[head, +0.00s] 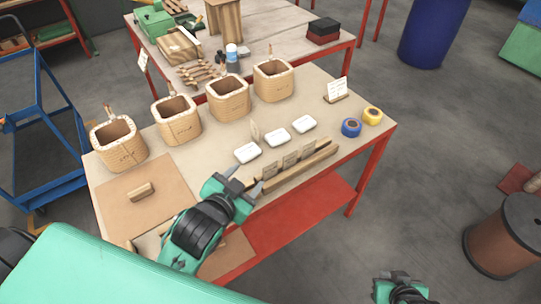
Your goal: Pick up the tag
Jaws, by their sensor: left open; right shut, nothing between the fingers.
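Several small beige tags stand in a slotted wooden rack along the table's front edge: one at the left end (270,170), one in the middle (290,160) and one at the right (307,152). Another pale tag (255,130) stands behind the white boxes. My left gripper (246,180) is open and empty, just left of the rack's left end, close to the leftmost tag but apart from it. My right gripper (400,275) is shut and empty, low at the bottom edge, away from the table. Print on the tags is too small to read.
Three white boxes (276,137) lie behind the rack. Blue tape (351,127) and yellow tape (372,115) rolls sit at right, near a card in a wooden holder (336,98). A brown board (165,185) bears a wooden block.

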